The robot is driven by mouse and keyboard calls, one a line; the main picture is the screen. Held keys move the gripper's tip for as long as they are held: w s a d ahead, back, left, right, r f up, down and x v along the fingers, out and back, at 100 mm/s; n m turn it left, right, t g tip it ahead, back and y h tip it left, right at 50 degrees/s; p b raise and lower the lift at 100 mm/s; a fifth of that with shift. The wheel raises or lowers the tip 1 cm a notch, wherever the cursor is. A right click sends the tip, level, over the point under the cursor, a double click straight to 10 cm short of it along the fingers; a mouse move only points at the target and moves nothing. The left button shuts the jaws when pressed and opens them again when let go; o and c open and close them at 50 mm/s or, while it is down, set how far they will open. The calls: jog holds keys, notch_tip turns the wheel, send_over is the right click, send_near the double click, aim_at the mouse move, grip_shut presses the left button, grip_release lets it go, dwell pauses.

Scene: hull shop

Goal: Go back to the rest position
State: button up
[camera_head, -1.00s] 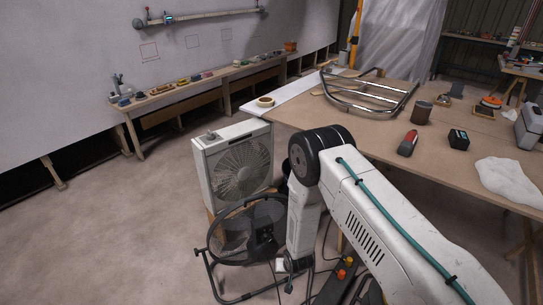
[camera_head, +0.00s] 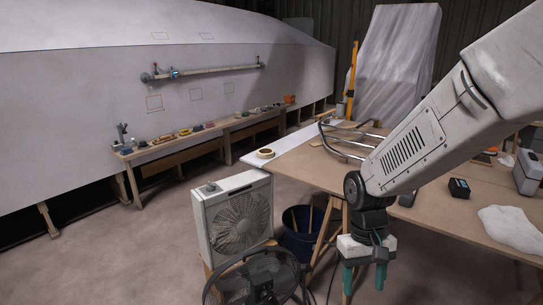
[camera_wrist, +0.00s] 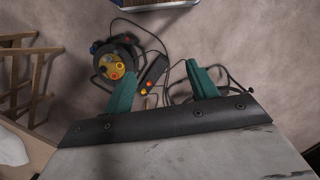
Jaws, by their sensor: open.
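My gripper (camera_head: 364,279) hangs pointing down at the front edge of the table in the head view. Its two green fingers stand apart with nothing between them. The wrist view also shows my gripper (camera_wrist: 163,88) open and empty over the concrete floor. My arm reaches in from the upper right and hides part of the table.
The wooden table (camera_head: 450,222) carries a metal rail frame (camera_head: 350,138), a tape roll (camera_head: 265,153), a black box (camera_head: 459,188) and a white cloth (camera_head: 511,228). A box fan (camera_head: 238,222), round fan (camera_head: 262,280) and blue bucket (camera_head: 300,235) stand left. A cable reel (camera_wrist: 116,64) lies below.

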jog(key=s+d+r+t, duration=0.2)
jog(key=s+d+r, duration=0.1)
jog(key=s+r, duration=0.5)
jog(key=s+d+r+m+t, duration=0.1)
jog(key=s+d+r, duration=0.3)
jog(key=s+r, duration=0.4)
jog(key=shift+r+m+t, duration=0.25)
jog(key=shift+m+t, duration=0.05)
jog(key=shift+t, duration=0.3)
dwell(0.6)
